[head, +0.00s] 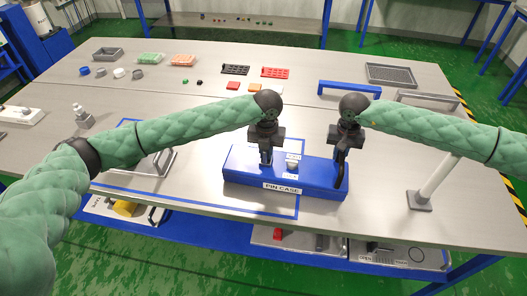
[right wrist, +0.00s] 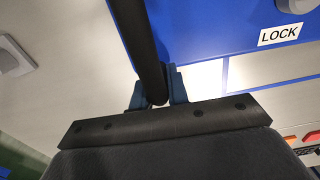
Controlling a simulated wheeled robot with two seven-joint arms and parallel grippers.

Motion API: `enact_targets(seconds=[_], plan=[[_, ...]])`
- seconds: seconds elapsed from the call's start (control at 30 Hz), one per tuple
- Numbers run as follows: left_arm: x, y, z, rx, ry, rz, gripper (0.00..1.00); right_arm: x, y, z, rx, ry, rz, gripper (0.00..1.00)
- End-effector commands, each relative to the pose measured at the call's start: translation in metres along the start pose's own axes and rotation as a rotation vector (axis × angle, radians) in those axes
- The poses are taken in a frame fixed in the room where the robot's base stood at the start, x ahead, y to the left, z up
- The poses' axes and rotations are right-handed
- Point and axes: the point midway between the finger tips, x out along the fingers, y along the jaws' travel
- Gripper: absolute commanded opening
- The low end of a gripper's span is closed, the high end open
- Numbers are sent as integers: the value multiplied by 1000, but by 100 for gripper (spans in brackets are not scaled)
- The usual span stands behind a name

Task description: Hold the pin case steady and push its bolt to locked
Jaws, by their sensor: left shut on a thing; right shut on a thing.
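The blue pin case (head: 238,175) lies on the near part of the table, with a "PIN CASE" label on its front. My left gripper (head: 266,161) is shut at the case's top, left of a small pale round part (head: 292,158). What it grips looks like the bolt's knob, mostly hidden by the fingers. A small white label (head: 290,174) lies right of it; the right wrist view shows a "LOCK" label (right wrist: 279,36) on the case. My right gripper (head: 340,178) is shut on a black bar-shaped handle (right wrist: 139,45) at the case's right end; its fingers (right wrist: 158,98) straddle the bar.
A blue bracket-like handle (head: 350,86) and a grey tray (head: 391,75) stand behind on the right. A grey post on a base (head: 420,200) is right of the case. Several small parts and trays are spread at the back.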

Motion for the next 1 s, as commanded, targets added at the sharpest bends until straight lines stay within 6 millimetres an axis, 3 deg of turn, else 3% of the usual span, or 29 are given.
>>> enact_targets(seconds=[0.03,0.07,0.17,0.57,1.0], plan=[[-1,-4,-1,5,-1,-6,0,-1,-3,1,-3,0,-4,0],[-1,-4,-1,6,-1,-6,16,-1,-4,1,-4,0,-4,0],[-1,-4,-1,5,-1,-6,35,-1,-4,1,-4,0,-5,0],[-7,-2,0,3,-1,-4,35,-1,-2,0,-2,0,-3,0],[-84,-2,0,4,-2,-5,35,0,-1,0,-1,0,-2,0]])
